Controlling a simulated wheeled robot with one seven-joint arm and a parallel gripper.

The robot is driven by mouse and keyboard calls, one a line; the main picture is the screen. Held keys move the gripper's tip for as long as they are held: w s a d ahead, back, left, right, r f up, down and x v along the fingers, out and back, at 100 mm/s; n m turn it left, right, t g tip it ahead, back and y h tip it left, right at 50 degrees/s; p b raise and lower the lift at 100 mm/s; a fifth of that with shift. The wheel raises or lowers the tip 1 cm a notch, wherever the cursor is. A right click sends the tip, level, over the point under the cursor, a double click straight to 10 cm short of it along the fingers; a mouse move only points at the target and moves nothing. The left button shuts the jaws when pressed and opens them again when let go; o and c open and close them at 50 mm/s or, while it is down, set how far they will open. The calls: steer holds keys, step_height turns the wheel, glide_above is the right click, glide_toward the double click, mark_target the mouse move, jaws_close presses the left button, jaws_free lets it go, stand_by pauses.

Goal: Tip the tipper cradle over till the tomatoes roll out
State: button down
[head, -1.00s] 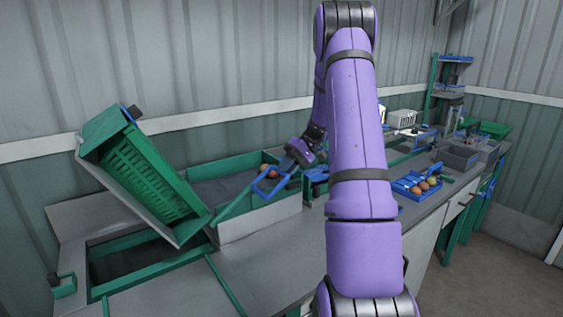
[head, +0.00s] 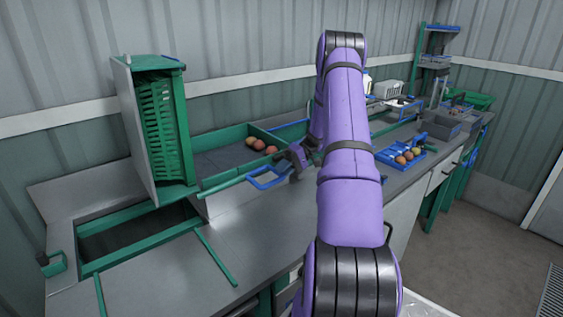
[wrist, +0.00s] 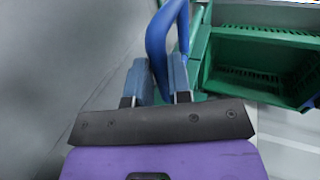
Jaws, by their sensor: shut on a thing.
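The tipper cradle (head: 138,135) stands on end, its grey plate nearly upright. It holds a green slatted crate (head: 180,120) turned on its side, its opening towards the trough. In the wrist view the visible part of the crate (wrist: 262,55) shows no tomatoes. A green lever ends in a blue loop handle (head: 264,184). My gripper (head: 290,166) is shut on this handle, and the wrist view shows the handle (wrist: 157,40) between its fingers. Several tomatoes (head: 258,145) lie in the green-rimmed trough (head: 222,137) beside the cradle.
A green-framed opening (head: 130,246) lies in the bench below the cradle. A blue tray (head: 388,155) with several tomatoes sits on the bench to the right. A grey bin (head: 440,127) and a shelf stand farther back. The front bench top (head: 200,280) is mostly clear.

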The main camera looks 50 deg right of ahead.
steer(key=shift+s+a+f, duration=0.1)
steer(key=shift+f, duration=1.35)
steer(key=shift+s+a+f, duration=0.1)
steer(key=shift+f, duration=1.35)
steer(key=c, duration=1.1)
jaws_free()
steer(key=shift+f, duration=0.1)
steer(key=shift+o, duration=0.2)
steer(key=shift+w+d, duration=0.1)
steer(key=shift+w+r, duration=0.1)
steer(key=shift+r, duration=0.15)
steer(key=v, duration=1)
steer(key=shift+d, duration=0.4)
steer(key=shift+r, duration=0.2)
